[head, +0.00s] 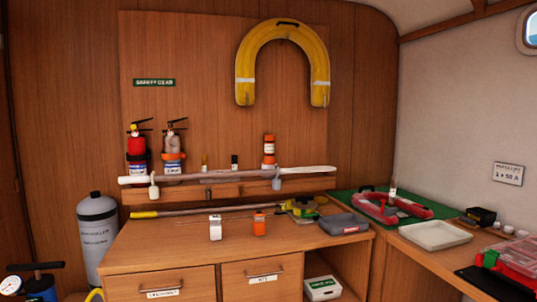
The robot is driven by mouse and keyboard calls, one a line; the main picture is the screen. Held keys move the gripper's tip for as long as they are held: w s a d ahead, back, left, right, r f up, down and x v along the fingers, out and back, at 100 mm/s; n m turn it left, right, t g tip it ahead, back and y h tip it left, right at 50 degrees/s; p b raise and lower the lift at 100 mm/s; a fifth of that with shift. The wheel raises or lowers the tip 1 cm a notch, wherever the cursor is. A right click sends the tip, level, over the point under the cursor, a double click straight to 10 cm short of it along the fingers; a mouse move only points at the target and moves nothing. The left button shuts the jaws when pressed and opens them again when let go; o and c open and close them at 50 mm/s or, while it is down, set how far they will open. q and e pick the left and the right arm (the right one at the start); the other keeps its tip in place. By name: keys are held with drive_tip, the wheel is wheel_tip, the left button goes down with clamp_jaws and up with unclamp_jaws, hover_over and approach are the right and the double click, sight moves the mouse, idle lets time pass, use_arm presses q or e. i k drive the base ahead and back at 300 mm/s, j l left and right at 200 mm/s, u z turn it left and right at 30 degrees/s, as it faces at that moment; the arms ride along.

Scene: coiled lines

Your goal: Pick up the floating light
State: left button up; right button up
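I cannot tell for sure which object is the floating light. An orange-and-white cylinder (269,150) stands upright on the wall shelf, right of the middle. A small orange block-shaped item with a pale top (259,224) stands on the wooden counter below. A white box-shaped item (215,228) stands to its left. A small upright white item (393,187) is by the red horseshoe-shaped object (395,208) on the green mat. Neither of my grippers is in view.
A long pole (225,175) lies along the shelf front, before two extinguishers (137,147) (173,147). The counter (185,247) has free room at front left. A grey case (344,224), white tray (435,236) and red toolbox (516,258) are at right.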

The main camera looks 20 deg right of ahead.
sight(270, 159)
drive_tip(key=i+l+u, duration=0.2)
drive_tip(key=u, duration=0.15)
drive_tip(key=i+l+u, duration=0.15)
drive_tip(key=l+u, duration=0.2)
drive_tip(key=i+l+u, duration=0.1)
drive_tip(key=l+u, duration=0.15)
drive_tip(key=u, duration=0.15)
